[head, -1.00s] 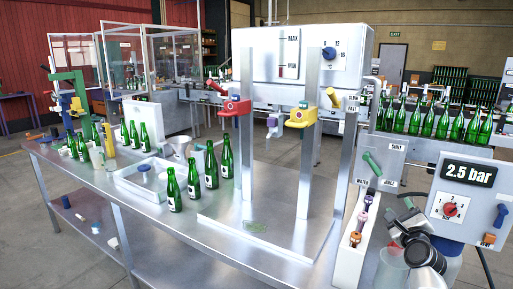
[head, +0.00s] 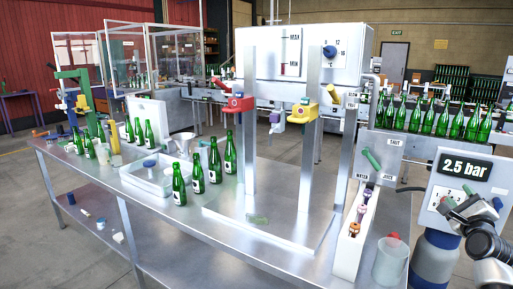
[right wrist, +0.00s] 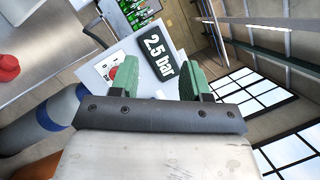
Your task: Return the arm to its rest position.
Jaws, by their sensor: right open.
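My right gripper (head: 458,200) is at the right edge of the head view, in front of the 2.5 bar control panel (head: 463,168). In the right wrist view its green finger pads (right wrist: 160,82) stand wide apart with nothing between them. The panel (right wrist: 160,53) shows beyond the fingers there. Part of the panel's dial is hidden behind the gripper in the head view. My left gripper is not in view.
Green bottles (head: 198,175) stand on the steel table (head: 160,215). The right foreground floor is mostly hidden.

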